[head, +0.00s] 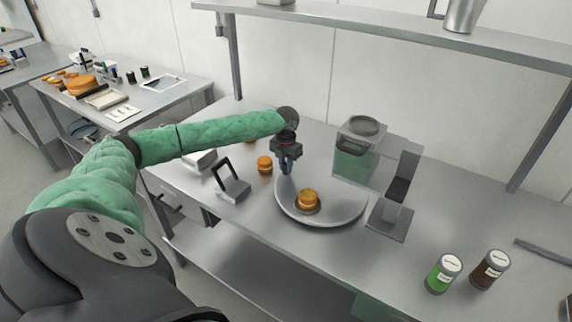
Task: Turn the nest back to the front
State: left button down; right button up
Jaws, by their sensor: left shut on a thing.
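A round grey turntable (341,213) with a raised rim lies on the steel bench. A dark, shallow nest (317,208) sits on it, left of its middle and toward its front, with an orange-brown filled round (308,197) in it. My left gripper (287,172) points down at the turntable's back-left edge, behind and left of the nest. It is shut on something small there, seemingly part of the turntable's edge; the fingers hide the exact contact. My right gripper is not in view.
Another round (264,165) and a dark-framed device (233,187) are left. Green (443,273) and brown (489,269) jars stand right.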

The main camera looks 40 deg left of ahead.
pick_arm(q)
jog(key=shift+w+a+r, duration=0.1)
jog(key=shift+a+r, duration=0.05)
jog(key=shift+r, duration=0.05)
jog(key=c, duration=1.5)
grip_release()
jog(key=shift+o, duration=0.9)
jog(key=shift+f, duration=0.15)
jog(key=shift+r, duration=0.2)
jog(key=shift+r+b, duration=0.35)
jog(key=shift+b, duration=0.1)
jog(key=shift+w+r+b, duration=0.1)
jog(key=shift+r+b, duration=0.25)
jog(key=shift+r, duration=0.2)
notch_tip(320, 180, up, 5)
jog(key=shift+f+b, duration=0.15)
jog(key=shift+b, duration=0.7)
jog(key=shift+r, duration=0.45)
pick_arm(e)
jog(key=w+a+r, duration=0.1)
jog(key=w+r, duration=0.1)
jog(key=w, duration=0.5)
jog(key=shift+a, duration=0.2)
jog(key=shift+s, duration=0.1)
